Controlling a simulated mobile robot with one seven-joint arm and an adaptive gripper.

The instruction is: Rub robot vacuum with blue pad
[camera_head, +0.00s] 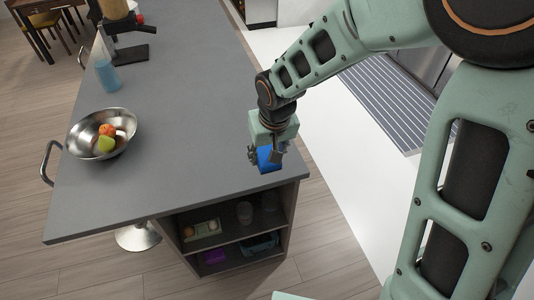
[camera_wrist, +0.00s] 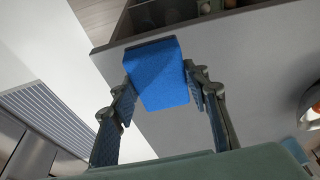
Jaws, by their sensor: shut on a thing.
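The blue pad (camera_head: 268,161) is between the fingers of my gripper (camera_head: 267,153), near the front right corner of the grey counter. In the wrist view the blue pad (camera_wrist: 158,73) is a block gripped between both fingertips of my gripper (camera_wrist: 157,84). My gripper is shut on it. I cannot tell whether the pad touches the counter top or is just above it. No robot vacuum can be made out in either view.
The grey counter (camera_head: 180,90) is mostly clear. A steel bowl of fruit (camera_head: 88,140), a blue cup (camera_head: 108,76) and a coffee maker (camera_head: 122,45) stand on its left side. Open shelves (camera_head: 235,235) below hold several items. A striped runner (camera_head: 385,95) lies on the right floor.

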